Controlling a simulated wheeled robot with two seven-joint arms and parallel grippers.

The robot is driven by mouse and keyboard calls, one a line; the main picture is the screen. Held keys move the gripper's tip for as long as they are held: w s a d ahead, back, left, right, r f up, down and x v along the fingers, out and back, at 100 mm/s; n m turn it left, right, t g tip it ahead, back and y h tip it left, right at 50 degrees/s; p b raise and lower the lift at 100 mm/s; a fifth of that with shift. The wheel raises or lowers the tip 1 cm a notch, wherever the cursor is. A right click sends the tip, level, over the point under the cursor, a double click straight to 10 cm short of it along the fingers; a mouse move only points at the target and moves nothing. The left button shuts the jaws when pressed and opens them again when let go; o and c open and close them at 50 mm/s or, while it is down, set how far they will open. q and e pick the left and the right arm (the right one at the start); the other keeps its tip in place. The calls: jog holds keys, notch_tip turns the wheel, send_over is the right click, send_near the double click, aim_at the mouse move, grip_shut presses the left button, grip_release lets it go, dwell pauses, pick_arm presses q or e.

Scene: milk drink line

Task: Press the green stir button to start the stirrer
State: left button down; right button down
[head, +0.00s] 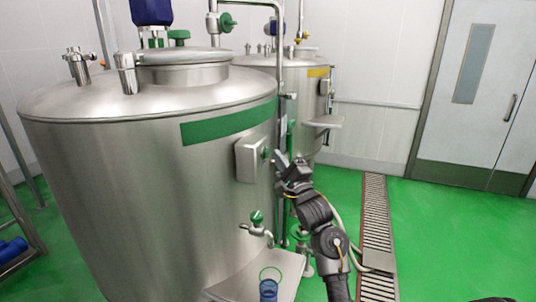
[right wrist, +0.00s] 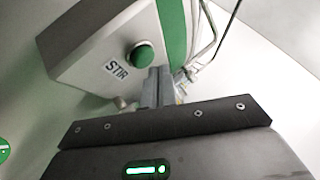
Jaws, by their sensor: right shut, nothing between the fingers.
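The green stir button (right wrist: 139,56) is round and sits on a pale box (right wrist: 92,70) marked STIR. In the head view the box (head: 247,160) is fixed to the side of the large steel tank (head: 150,190), and the button (head: 265,153) faces right. My right gripper (head: 281,158) is shut and empty, just right of the button. In the right wrist view its fingertips (right wrist: 159,72) are at the button's lower right. I cannot tell whether they touch it. My left gripper is not in view.
A tap with a green knob (head: 257,217) sticks out below the box, above a steel shelf (head: 262,275) with a blue container (head: 268,290). A second steel tank (head: 300,110) stands behind. Green floor with a drain grate (head: 376,215) lies open to the right.

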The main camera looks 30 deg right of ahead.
jog(key=shift+w+a, duration=0.35)
jog(key=shift+w, duration=0.2)
dwell(0.8)
jog(key=shift+s+d+p, duration=0.55)
jog(key=shift+s+p, duration=0.2)
jog(key=shift+s, duration=0.05)
jog(key=s+d+p, duration=0.1)
jog(key=s+d, duration=0.1)
jog(key=s, duration=0.1)
jog(key=s+d+p, duration=0.1)
jog(key=s, duration=0.1)
jog(key=shift+d+p, duration=0.15)
jog(key=shift+p, duration=0.15)
jog(key=shift+w+f, duration=0.1)
dwell(0.4)
